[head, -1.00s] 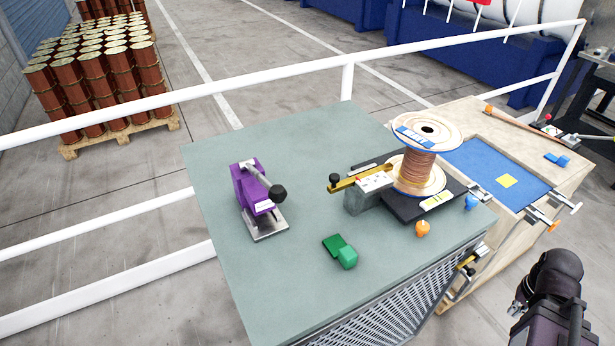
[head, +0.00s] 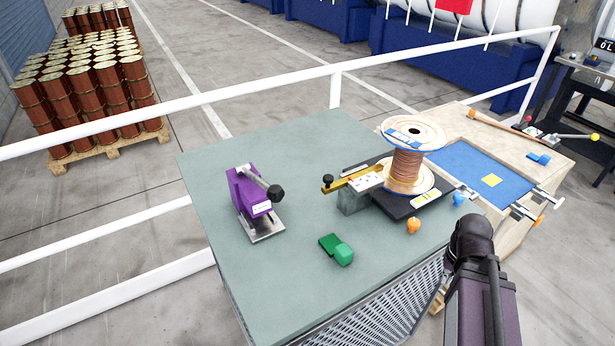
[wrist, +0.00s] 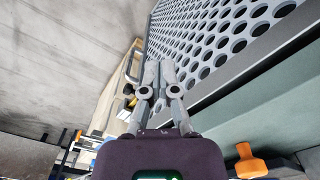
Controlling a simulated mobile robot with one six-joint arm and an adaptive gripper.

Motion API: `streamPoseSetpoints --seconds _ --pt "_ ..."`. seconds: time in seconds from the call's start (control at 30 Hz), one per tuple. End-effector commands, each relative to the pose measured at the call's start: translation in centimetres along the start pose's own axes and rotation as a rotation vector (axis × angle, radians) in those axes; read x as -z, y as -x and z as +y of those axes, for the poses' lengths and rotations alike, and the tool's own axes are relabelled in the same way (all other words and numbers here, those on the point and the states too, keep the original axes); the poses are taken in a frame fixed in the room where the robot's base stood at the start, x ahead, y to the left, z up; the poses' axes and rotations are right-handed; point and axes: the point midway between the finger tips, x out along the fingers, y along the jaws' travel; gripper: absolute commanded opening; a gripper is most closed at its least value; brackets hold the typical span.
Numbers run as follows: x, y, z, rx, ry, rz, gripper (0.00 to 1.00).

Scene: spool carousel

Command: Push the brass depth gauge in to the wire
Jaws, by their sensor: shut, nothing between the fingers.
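The brass depth gauge (head: 350,182) is a flat bar with a black knob at its left end. It lies in a grey block (head: 352,201) left of the spool in the head view. Its right end points at the copper wire (head: 406,172) wound on the white-flanged spool (head: 414,131); I cannot tell whether it touches the wire. My gripper (wrist: 160,70) is shut and empty in the wrist view, beside the cabinet's perforated side. In the head view my arm stands right of the table and the fingers are hidden.
The green-grey table top (head: 300,150) also holds a purple lever tool (head: 250,193), a green block (head: 340,252), an orange knob (head: 413,226) and a blue knob (head: 459,199). A wooden bench (head: 535,165) adjoins at right. A white railing (head: 270,82) runs behind. The table's front left is clear.

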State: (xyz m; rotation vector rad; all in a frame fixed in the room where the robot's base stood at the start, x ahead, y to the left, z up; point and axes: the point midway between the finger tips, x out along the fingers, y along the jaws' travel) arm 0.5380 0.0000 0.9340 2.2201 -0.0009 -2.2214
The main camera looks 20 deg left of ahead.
Motion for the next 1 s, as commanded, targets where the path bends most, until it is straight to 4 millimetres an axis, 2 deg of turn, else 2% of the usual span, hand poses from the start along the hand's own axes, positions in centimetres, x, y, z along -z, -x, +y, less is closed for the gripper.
streamPoseSetpoints --seconds 0.37,0.57,0.77,1.0 --pt "0.0 0.1 0.0 0.0 0.0 0.0 0.0" --pt "0.1 1.2 0.0 0.0 0.001 0.003 0.0" --pt "0.5 3.9 -0.1 -0.001 0.005 0.01 0.0" --pt "1.1 8.5 -0.3 -0.005 0.018 0.022 0.0"
